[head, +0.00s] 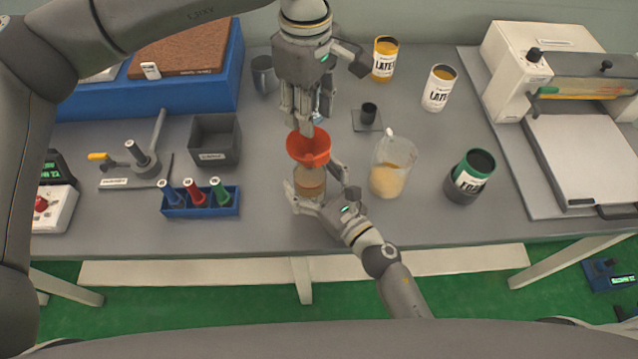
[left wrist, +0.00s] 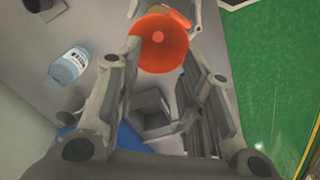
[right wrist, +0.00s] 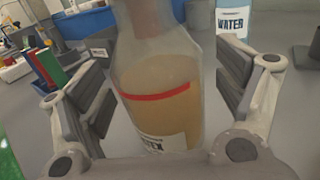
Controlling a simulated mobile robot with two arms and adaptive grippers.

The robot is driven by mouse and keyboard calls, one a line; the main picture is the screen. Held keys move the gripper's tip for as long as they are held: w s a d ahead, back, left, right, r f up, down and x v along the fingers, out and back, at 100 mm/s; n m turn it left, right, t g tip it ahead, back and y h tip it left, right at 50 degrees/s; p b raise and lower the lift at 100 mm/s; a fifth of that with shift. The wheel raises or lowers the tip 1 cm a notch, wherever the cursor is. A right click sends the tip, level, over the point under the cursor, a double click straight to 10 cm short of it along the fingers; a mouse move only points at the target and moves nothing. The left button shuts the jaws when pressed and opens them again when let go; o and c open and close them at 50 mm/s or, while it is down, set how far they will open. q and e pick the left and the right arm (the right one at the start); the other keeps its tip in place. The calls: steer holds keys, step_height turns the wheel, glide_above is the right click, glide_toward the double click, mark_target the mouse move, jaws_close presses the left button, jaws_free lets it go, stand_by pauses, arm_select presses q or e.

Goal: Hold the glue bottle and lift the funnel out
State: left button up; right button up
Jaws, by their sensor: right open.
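The orange-red funnel (head: 308,147) sits on top of the glue bottle (head: 309,182), its cone covering the bottle's mouth in the head view. The bottle (right wrist: 160,90) is clear, with tan liquid, a red line and a partly hidden label. My right gripper (head: 321,187) is open, with its fingers either side of the bottle and gaps between pads and glass. My left gripper (head: 303,122) points down at the funnel's back side. In the left wrist view the funnel (left wrist: 160,50) shows between its separated fingers; whether they grip it I cannot tell.
Two latex cans (head: 438,90) (head: 384,62) stand behind.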

steer(key=c, duration=1.4)
arm_select(q)
steer(key=shift+o, duration=0.8)
arm_select(e)
steer(key=shift+c, duration=0.2)
arm_select(q)
steer(key=o, duration=0.5)
steer(key=shift+r+n, duration=0.15)
steer(key=shift+n, duration=0.25)
steer(key=o, duration=0.7)
steer(key=n, duration=0.2)
steer(key=r+n, duration=0.1)
steer(key=shift+w+a+r+n, duration=0.1)
steer(key=shift+w+a+n, duration=0.1)
steer(key=shift+a+n, duration=0.2)
steer(key=shift+o, duration=0.4)
steer(key=n, duration=0.2)
steer(key=r+n, duration=0.1)
steer(key=n, duration=0.1)
steer(key=shift+w+a, duration=0.1)
steer(key=shift+a, duration=0.2)
glide_above(304, 158)
steer(key=f, duration=0.6)
steer(key=shift+w+f, duration=0.25)
steer(key=shift+s+f, duration=0.15)
steer(key=shift+f, duration=1.2)
steer(key=shift+s+f, duration=0.1)
steer(key=shift+f, duration=1.2)
